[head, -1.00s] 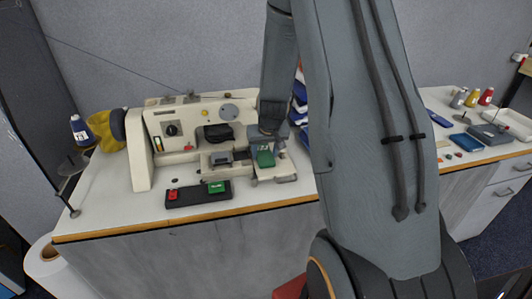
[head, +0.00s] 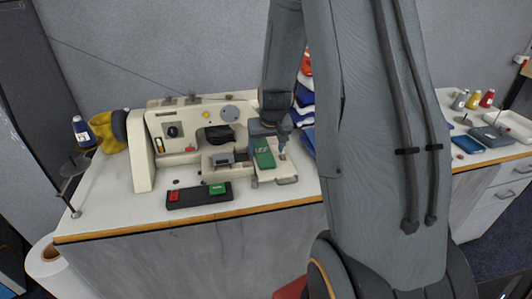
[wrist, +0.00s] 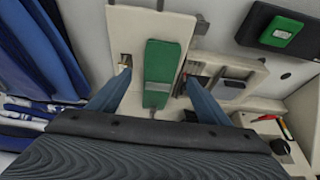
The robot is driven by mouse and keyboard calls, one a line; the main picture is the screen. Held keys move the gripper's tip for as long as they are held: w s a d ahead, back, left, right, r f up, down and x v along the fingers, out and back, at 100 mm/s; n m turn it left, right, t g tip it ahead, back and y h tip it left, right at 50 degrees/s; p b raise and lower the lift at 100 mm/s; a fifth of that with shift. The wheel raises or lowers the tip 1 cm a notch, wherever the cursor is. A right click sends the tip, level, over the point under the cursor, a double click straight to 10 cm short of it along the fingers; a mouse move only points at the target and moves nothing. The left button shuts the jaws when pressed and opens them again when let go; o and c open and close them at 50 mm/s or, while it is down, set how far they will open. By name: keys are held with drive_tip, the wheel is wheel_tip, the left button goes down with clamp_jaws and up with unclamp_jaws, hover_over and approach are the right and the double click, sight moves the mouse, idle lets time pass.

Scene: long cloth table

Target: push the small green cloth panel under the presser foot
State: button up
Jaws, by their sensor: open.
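The small green cloth panel (head: 264,154) lies on the pale bed of the sewing machine (head: 187,130), right of a small grey metal block. In the wrist view the panel (wrist: 161,62) is a flat green strip running lengthwise between my fingers. My gripper (head: 268,146) is open above the bed, one blue fingertip on each side of the panel with a gap to both. It also shows in the wrist view (wrist: 158,80). A small metal plate lies at the panel's lower end there. I cannot make out the presser foot clearly.
A black control box (head: 199,196) with a red and a green button stands in front of the machine. Folded blue and white cloth (wrist: 35,50) is stacked close beside my gripper. A thread stand (head: 72,175) is at far left. The table's front left is clear.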

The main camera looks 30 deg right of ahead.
drive_tip(key=shift+b+v, duration=0.3)
drive_tip(key=shift+v, duration=1.5)
